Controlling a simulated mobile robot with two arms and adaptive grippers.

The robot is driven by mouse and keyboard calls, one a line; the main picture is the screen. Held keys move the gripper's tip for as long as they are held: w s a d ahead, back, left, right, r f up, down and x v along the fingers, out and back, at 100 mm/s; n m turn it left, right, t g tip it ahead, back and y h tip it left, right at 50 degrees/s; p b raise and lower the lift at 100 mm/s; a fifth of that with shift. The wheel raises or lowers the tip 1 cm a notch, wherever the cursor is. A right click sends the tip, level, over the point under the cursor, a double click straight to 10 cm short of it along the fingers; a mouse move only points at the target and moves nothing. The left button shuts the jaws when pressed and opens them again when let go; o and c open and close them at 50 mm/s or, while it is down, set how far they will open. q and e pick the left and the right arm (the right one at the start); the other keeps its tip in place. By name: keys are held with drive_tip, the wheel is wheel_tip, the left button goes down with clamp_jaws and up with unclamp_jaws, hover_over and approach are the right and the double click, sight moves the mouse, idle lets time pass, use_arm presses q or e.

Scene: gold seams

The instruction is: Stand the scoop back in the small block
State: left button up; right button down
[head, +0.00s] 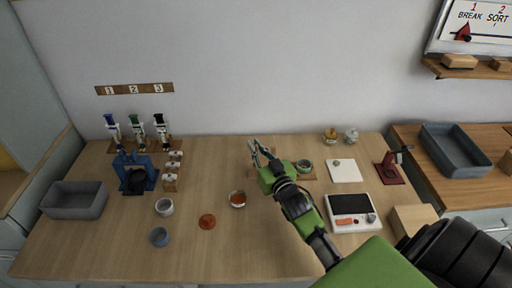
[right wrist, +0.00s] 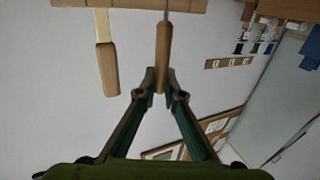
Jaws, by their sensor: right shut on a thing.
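My right gripper (right wrist: 162,92) is shut on the wooden handle (right wrist: 163,50) of a tool, which I take to be the scoop. A thin metal shank runs from this handle to the small wooden block (right wrist: 130,4) at the top edge of the right wrist view. The scoop's far end is hidden, so I cannot tell whether it is inside the block. A second wooden handle (right wrist: 107,70) with a pale flat shank is beside it, apart from my fingers. In the head view my right gripper (head: 256,150) is over the back middle of the table, covering the scoop and most of the block.
A green-rimmed cup (head: 304,166) stands close to the right of my gripper. A scale (head: 352,211) and a white pad (head: 345,171) are at right. A blue stand (head: 138,173) is at left. The table's front middle is clear.

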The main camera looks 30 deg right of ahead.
drive_tip(key=shift+f+b, duration=0.4)
drive_tip(key=shift+f, duration=0.55)
idle(0.7)
drive_tip(key=c, duration=2.1)
unclamp_jaws()
drive_tip(key=shift+s, duration=0.1)
drive_tip(key=s, duration=0.1)
drive_tip(key=s+p, duration=0.1)
drive_tip(key=s, duration=0.1)
drive_tip(key=s+p, duration=0.1)
drive_tip(key=shift+s+a, duration=0.4)
